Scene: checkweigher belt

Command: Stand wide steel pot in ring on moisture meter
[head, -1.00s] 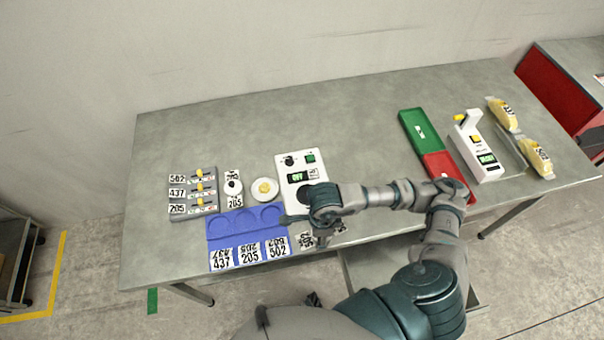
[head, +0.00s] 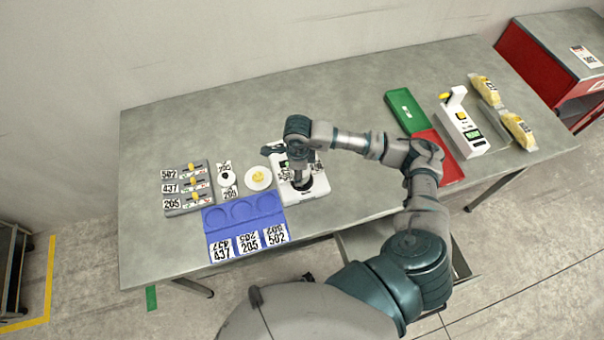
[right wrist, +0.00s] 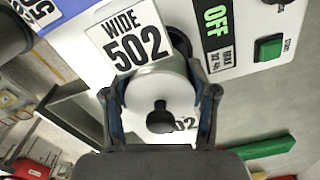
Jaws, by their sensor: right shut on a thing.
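In the right wrist view my right gripper (right wrist: 160,92) is shut on the wide steel pot (right wrist: 143,92), a round pale piece with a black knob. A white card reading WIDE 502 (right wrist: 130,38) stands at it. The white moisture meter (right wrist: 240,12) lies behind, its display (right wrist: 215,22) reading OFF, with a green button (right wrist: 268,47). A dark round part, perhaps the ring, is partly hidden by the card. In the head view my right gripper (head: 302,170) is over the meter (head: 319,186). Whether the pot touches the meter cannot be told. My left gripper is out of view.
Green (head: 405,112) and red (head: 437,155) trays and a white device (head: 462,135) stand right. The table's back is clear.

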